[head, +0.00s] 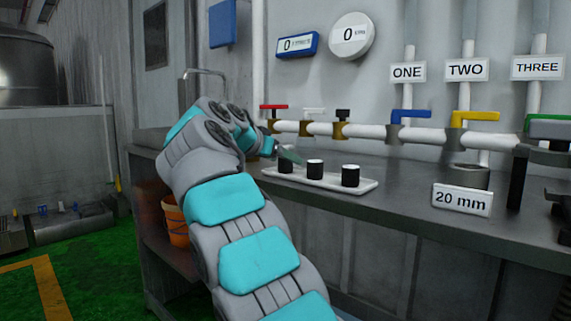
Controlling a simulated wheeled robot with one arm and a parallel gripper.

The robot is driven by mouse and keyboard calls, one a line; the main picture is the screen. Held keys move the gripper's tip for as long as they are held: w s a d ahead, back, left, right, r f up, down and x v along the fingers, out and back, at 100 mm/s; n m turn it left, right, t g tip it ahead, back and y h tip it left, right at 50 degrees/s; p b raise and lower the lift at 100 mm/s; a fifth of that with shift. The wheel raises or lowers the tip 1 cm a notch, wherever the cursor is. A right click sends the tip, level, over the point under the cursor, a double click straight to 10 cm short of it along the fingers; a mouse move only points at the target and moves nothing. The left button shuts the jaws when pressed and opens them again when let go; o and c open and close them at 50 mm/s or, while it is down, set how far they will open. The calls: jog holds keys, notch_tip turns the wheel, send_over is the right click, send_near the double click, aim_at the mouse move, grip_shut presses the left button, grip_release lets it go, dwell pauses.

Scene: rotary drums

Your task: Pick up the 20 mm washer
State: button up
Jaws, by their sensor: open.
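A white label reading "20 mm" (462,199) stands at the front of the grey bench on the right. Right behind it is a short grey round piece with a dark top (468,176). I cannot tell whether this is the washer itself or a holder for it. My arm reaches up from the bottom. My gripper (291,156) is small and partly hidden by my arm, with a thin greenish tip over the left end of a white tray. It is open, well to the left of the label, and no washer shows in it.
The white tray (325,180) carries three black cylinders, the middle one (314,169) with a white top. Behind run white pipes with coloured valve handles, labelled ONE, TWO and THREE. A dark upright post (517,178) stands right of the label. Bench between tray and label is clear.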

jog(key=shift+w+d+f, duration=0.1)
jog(key=shift+w, duration=0.05)
grip_shut()
dwell(0.6)
